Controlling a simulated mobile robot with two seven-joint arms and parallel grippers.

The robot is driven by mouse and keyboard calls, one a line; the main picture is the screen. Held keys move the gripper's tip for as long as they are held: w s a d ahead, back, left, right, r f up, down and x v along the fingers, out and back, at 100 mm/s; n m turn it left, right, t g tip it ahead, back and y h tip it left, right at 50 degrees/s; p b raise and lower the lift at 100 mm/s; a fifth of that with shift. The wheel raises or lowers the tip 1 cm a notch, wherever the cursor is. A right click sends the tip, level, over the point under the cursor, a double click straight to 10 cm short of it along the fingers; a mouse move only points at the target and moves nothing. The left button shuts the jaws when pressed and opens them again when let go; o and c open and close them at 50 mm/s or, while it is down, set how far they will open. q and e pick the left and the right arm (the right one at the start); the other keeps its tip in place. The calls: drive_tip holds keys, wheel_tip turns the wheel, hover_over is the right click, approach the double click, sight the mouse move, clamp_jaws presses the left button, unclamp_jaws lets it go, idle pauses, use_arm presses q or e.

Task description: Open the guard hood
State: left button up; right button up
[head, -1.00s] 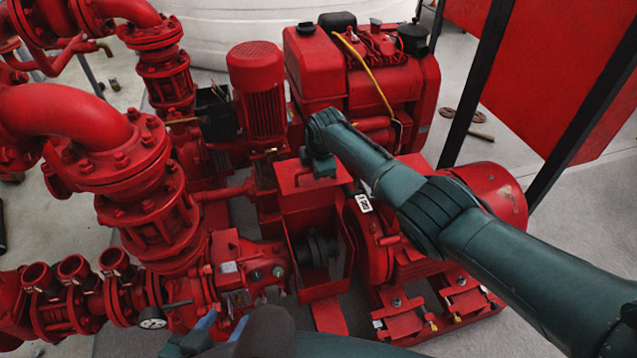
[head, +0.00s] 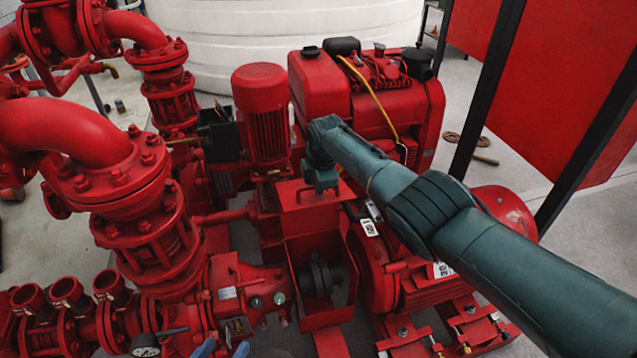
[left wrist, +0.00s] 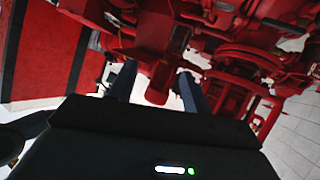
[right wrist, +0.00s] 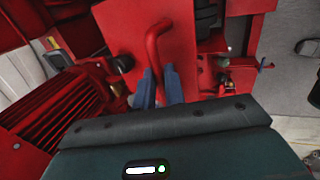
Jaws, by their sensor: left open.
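The guard hood (head: 300,212) is a red sheet-metal cover in the middle of the head view, over a dark shaft coupling (head: 320,276) that shows through its open front. My right gripper (head: 322,180) is at the hood's top; its fingers are mostly hidden there. In the right wrist view the fingers (right wrist: 159,72) are close together on the hood's red bent handle (right wrist: 155,42). My left gripper (head: 223,349) shows only blue fingertips at the bottom edge. In the left wrist view its fingers (left wrist: 157,72) are apart with nothing between them. I cannot tell how far the hood is tilted.
A red motor (head: 262,105) and engine (head: 385,95) stand behind the hood. Large red flanged pipes (head: 75,145) fill the left. A red panel (head: 555,90) with dark posts stands at the right. A white tank (head: 240,35) is behind.

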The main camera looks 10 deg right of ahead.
drive_tip(key=o, duration=0.3)
drive_tip(key=shift+d+f, duration=0.1)
drive_tip(key=shift+f, duration=0.25)
drive_tip(key=shift+o, duration=0.6)
drive_tip(key=shift+r, duration=0.15)
use_arm(q)
drive_tip(key=shift+w, duration=0.2)
use_arm(e)
drive_tip(key=shift+r, duration=0.1)
drive_tip(key=shift+r+p, duration=0.5)
drive_tip(key=shift+p, duration=0.1)
drive_tip(key=p+v, duration=0.4)
drive_tip(key=shift+s+r, duration=0.1)
drive_tip(key=shift+r, duration=0.2)
use_arm(q)
drive_tip(key=r, duration=0.1)
drive_tip(key=r+m+p, duration=0.1)
drive_tip(key=r+g+p, duration=0.1)
drive_tip(key=shift+s+a+r+m+y, duration=0.25)
drive_tip(key=shift+r+m+y, duration=0.05)
use_arm(e)
drive_tip(key=v, duration=0.7)
drive_tip(key=shift+s+r, duration=0.15)
